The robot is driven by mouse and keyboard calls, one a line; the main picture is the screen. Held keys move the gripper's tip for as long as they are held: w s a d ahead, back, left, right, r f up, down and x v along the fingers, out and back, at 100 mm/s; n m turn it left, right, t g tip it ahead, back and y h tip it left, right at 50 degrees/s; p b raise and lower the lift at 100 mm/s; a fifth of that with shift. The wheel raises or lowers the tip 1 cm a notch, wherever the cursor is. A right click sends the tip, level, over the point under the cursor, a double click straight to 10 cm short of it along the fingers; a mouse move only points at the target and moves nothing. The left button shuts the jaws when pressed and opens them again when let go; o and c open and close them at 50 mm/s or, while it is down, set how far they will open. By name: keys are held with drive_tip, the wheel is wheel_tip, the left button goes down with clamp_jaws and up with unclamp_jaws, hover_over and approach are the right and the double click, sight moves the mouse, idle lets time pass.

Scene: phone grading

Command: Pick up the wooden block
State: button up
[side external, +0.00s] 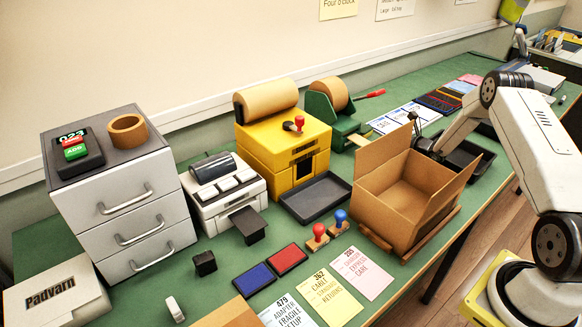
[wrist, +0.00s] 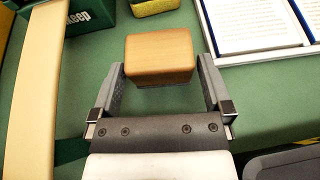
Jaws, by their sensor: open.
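The wooden block (wrist: 159,57) is a light brown block with rounded edges, lying on the green tabletop in the wrist view. My gripper (wrist: 160,70) is open, with one finger at the left and one at the right of the block's near part. Small gaps show between the fingers and the block, so it is not gripped. In the side external view my gripper (side external: 420,140) is low behind the cardboard box, its fingertips mostly hidden. I cannot make out the block there.
The open cardboard box (side external: 400,205) stands close beside my gripper; a tan strip (wrist: 32,90) runs along the wrist view's left. A dark green item marked "Keep" (wrist: 75,17), a yellow item (wrist: 153,5) and white cards (wrist: 245,25) lie beyond. A dark tray (side external: 470,157) is nearby.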

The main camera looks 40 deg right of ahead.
drive_tip(key=shift+x, duration=1.35)
drive_tip(key=c, duration=1)
drive_tip(key=shift+r, duration=0.2)
drive_tip(key=shift+r, duration=4.85)
